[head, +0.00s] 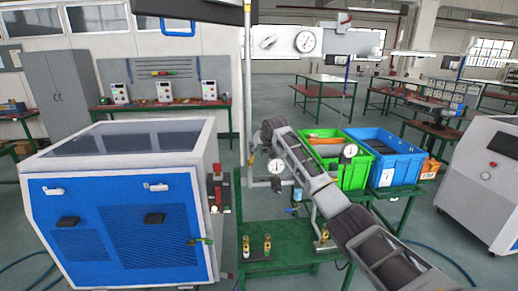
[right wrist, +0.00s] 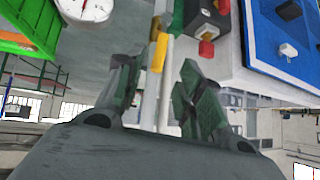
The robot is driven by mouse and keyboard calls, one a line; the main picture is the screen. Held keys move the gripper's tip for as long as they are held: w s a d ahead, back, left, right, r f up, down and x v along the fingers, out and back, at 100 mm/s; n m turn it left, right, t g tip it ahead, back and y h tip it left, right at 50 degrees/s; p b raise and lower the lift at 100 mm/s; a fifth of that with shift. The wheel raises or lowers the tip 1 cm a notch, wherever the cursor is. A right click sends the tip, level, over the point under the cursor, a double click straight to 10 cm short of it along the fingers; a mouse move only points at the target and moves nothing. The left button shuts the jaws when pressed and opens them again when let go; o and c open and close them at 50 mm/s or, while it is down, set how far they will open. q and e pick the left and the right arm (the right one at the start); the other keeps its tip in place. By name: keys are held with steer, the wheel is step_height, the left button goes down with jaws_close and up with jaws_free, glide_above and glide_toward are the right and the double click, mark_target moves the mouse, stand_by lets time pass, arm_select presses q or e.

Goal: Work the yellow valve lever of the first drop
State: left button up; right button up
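In the right wrist view, a yellow lever (right wrist: 160,52) stands along a pale vertical pipe (right wrist: 150,100). My right gripper (right wrist: 158,80) is open, with one finger on each side of the pipe and lever. A gap shows between the fingers and the lever, and I cannot tell whether either touches. In the head view my right arm comes in from the lower right and its gripper (head: 270,130) is beside the vertical pipe (head: 248,100). The wrist hides most of the fingers there, and I cannot make out the lever clearly. My left gripper is not in view.
A blue-and-white generator cabinet (head: 120,215) stands left of the pipe. A green bench (head: 285,232) carries brass fittings. Green (head: 352,172) and blue (head: 398,160) crates stand behind my right arm.

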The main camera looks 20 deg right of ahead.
steer(key=shift+v, duration=1.35)
